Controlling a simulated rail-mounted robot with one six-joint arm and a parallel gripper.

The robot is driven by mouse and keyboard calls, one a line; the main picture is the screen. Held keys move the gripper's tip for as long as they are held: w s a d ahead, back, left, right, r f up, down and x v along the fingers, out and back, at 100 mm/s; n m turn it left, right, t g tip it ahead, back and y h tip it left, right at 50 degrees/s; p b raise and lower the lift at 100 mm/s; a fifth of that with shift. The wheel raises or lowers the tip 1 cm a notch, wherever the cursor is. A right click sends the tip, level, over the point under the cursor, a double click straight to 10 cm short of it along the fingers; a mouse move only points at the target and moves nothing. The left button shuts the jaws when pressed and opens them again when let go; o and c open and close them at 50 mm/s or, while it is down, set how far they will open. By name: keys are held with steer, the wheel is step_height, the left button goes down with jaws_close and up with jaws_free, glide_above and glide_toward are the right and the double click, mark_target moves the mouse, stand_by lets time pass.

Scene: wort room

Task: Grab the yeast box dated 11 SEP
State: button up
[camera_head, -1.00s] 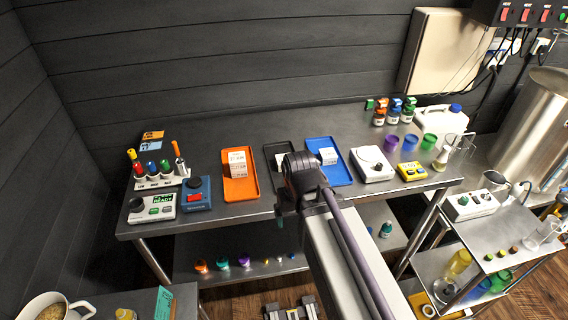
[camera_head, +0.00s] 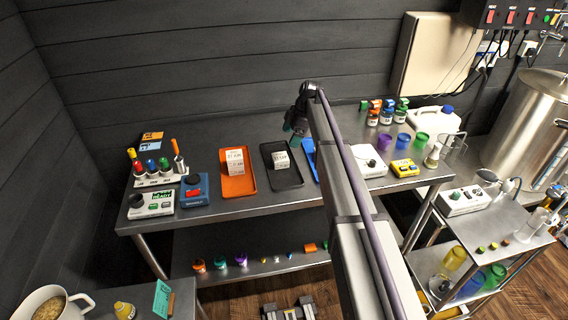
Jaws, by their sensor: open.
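White labelled boxes (camera_head: 235,167), which look stacked, stand on an orange tray (camera_head: 238,187) left of centre on the steel bench. Another white labelled box (camera_head: 282,160), perhaps a stack, is on a black tray (camera_head: 286,180) to its right. The dates are too small to read surely, so I cannot tell which box says 11 SEP. A blue tray (camera_head: 310,158) is mostly hidden behind my arm, and nothing on it shows. My gripper (camera_head: 294,136) is open and empty, above the back of the bench beyond the black tray, apart from all boxes.
Left of the orange tray stand a blue device (camera_head: 194,190), a white device (camera_head: 150,204) and a rack of coloured bottles (camera_head: 160,172). Right of my arm are a white scale (camera_head: 368,161) and a yellow device (camera_head: 404,168).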

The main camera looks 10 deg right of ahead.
mark_target(281, 156)
steer(key=b+x, duration=0.5)
steer(key=x, duration=0.1)
steer(key=shift+f+b, duration=0.15)
steer(key=shift+b, duration=0.15)
steer(key=shift+w, duration=0.1)
steer(key=b+x, duration=0.4)
steer(key=x, duration=0.1)
steer(key=shift+b, duration=0.4)
steer(key=shift+r, duration=0.2)
steer(key=c, duration=1)
